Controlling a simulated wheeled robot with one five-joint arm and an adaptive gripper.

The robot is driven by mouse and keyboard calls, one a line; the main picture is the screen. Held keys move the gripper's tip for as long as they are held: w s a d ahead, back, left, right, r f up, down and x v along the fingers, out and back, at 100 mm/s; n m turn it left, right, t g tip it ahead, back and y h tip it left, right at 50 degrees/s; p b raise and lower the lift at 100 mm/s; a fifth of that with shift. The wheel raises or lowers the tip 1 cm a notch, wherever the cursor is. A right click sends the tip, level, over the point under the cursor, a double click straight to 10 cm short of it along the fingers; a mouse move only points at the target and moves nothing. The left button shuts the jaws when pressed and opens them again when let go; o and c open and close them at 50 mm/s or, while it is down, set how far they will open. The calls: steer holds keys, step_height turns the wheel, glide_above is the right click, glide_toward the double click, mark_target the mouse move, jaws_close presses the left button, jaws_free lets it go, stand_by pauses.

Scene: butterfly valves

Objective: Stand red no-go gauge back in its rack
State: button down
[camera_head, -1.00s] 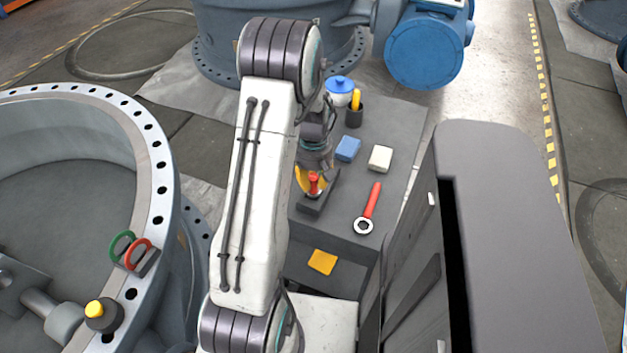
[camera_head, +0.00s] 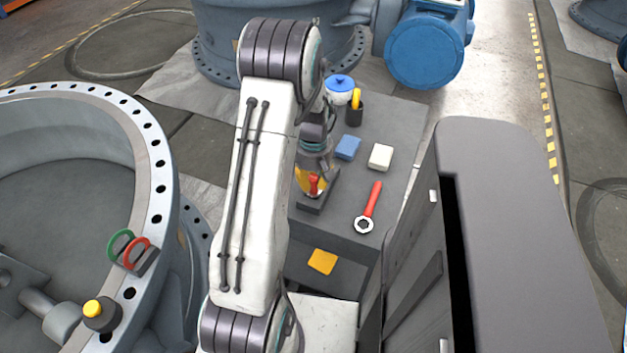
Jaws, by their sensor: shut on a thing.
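The red no-go gauge (camera_head: 314,184) shows as a small upright red piece at a dark block-shaped rack (camera_head: 312,207) on the grey bench. My gripper (camera_head: 313,181), with yellow fingers, points down over the rack and is shut on the gauge. The gauge's lower end is at the block; I cannot tell how deeply it sits in it. My arm hides part of the rack's left side.
A red-handled ring wrench (camera_head: 370,208), a white block (camera_head: 380,157), a blue block (camera_head: 348,148) and a dark cup (camera_head: 354,117) are on the bench. A dark cabinet (camera_head: 500,230) stands at right. Red and green rings (camera_head: 130,250) stand on the left valve flange.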

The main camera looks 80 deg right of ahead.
steer(key=c, duration=0.5)
jaws_free()
steer(key=shift+r, duration=0.15)
steer(key=shift+r+p, duration=2.5)
steer(key=shift+r, duration=0.85)
